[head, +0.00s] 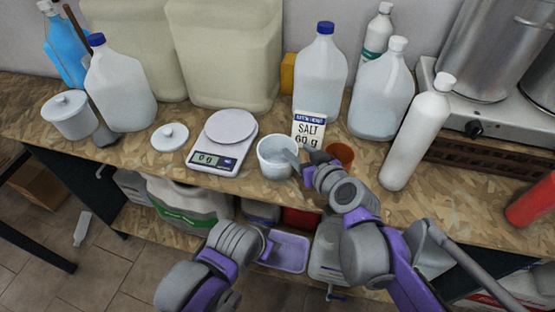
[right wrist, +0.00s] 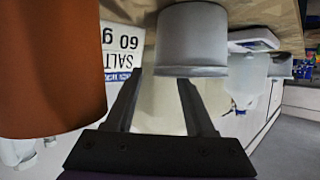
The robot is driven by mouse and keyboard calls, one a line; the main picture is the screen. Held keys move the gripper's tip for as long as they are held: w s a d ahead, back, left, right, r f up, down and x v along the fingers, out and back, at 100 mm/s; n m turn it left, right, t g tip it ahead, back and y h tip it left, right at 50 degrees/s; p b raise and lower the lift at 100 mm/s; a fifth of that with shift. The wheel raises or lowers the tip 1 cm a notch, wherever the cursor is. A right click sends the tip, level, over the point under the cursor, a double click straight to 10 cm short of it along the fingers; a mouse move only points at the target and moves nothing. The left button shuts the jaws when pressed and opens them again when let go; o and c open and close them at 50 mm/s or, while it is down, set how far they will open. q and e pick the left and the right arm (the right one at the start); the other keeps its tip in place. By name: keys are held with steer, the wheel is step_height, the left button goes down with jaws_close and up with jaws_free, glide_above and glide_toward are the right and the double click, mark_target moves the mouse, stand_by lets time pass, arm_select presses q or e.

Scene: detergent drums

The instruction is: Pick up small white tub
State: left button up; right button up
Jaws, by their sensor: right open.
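The small white tub (head: 275,158) stands open and upright on the worktop, in front of the salt packet (head: 308,131) and to the right of the kitchen scale (head: 222,143). In the right wrist view the picture is upside down and the tub (right wrist: 192,42) lies just beyond the fingertips. My right gripper (head: 297,158) is open and empty at the tub's right side; I cannot tell whether it touches the tub. My left gripper (head: 266,246) is low in front of the worktop edge, with its fingers not clear.
An orange-brown cup (head: 341,154) stands close to my right gripper and looms large in the right wrist view (right wrist: 50,65). A white bottle (head: 418,134) stands to the right. A loose lid (head: 170,137) and a lidded white pot (head: 69,114) are at left. Jugs line the back.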

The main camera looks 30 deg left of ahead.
mark_target(289, 143)
steer(key=x, duration=0.4)
steer(key=shift+w+a+f, duration=0.15)
jaws_close()
